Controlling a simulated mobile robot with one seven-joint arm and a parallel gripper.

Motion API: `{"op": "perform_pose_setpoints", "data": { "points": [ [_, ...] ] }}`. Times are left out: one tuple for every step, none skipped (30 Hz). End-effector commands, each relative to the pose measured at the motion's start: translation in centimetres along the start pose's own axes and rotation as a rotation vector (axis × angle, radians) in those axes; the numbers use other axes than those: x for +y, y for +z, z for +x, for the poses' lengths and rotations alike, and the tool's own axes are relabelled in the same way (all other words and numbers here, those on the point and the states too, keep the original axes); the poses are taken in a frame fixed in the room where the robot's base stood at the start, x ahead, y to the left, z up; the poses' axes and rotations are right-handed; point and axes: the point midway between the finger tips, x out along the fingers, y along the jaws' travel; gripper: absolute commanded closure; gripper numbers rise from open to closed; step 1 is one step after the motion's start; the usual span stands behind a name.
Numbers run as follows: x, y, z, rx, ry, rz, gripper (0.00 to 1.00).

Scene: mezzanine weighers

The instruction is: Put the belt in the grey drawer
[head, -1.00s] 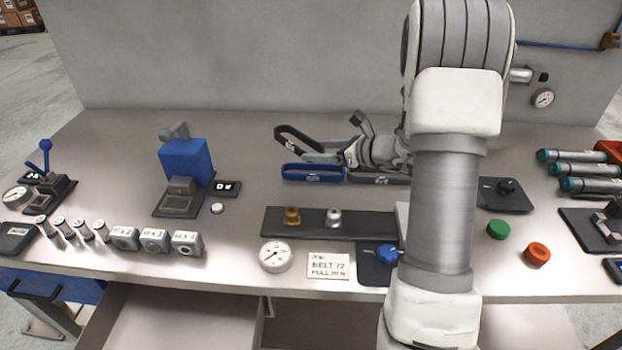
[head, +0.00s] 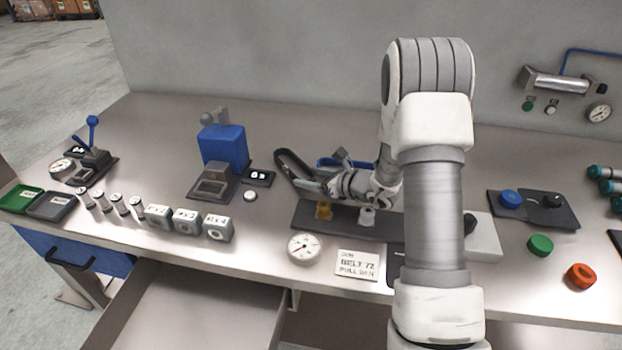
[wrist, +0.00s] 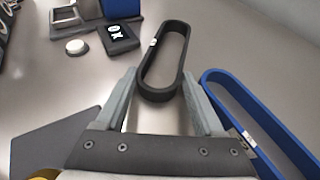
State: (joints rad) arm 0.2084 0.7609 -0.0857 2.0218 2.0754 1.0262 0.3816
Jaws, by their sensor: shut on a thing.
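A black loop belt (wrist: 184,60) is between the fingers of my gripper (wrist: 158,80), which is shut on its near end in the wrist view. In the head view the belt (head: 289,166) is left of my gripper (head: 326,184), over the middle of the bench. How high it is above the bench I cannot tell. A grey drawer (head: 190,318) is pulled open below the bench's front edge, and its visible floor is empty.
A blue belt (wrist: 247,112) lies just right of my gripper. The blue weigher (head: 224,146) stands left of the belt. A row of small cylinders and grey blocks (head: 186,222), a dial (head: 305,248) and a card (head: 358,264) line the front. A blue drawer (head: 75,252) is at left.

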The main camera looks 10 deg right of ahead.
Motion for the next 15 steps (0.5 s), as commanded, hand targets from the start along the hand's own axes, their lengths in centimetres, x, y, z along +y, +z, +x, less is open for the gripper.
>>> {"op": "perform_pose_setpoints", "data": {
  "points": [
    [-0.03,-0.17,0.10,-0.001,-0.001,-0.001,0.85],
    [-0.05,-0.14,0.09,-0.002,-0.001,-0.002,0.85],
    [-0.06,-0.08,0.07,-0.003,-0.001,-0.002,0.85],
    [-0.06,-0.06,0.06,-0.003,-0.001,-0.002,0.85],
    [-0.05,-0.07,0.06,-0.002,-0.001,-0.002,0.85],
    [-0.05,-0.07,0.06,-0.002,-0.001,-0.002,0.85],
    [-0.05,-0.09,0.06,-0.002,-0.001,-0.002,0.85],
    [-0.05,-0.16,0.08,-0.002,-0.001,-0.002,0.85],
    [-0.05,-0.30,0.14,-0.002,-0.001,-0.002,0.85],
    [-0.06,-0.41,0.18,-0.002,-0.001,-0.001,0.85],
    [-0.06,-0.49,0.21,-0.002,-0.001,-0.001,0.85],
    [-0.05,-0.49,0.20,-0.002,-0.001,-0.001,0.28],
    [-0.05,-0.39,0.16,-0.002,-0.001,-0.001,0.23],
    [-0.04,-0.38,0.16,-0.002,-0.001,-0.001,0.17],
    [-0.04,-0.38,0.16,-0.002,-0.001,-0.001,0.17]
  ]
}}
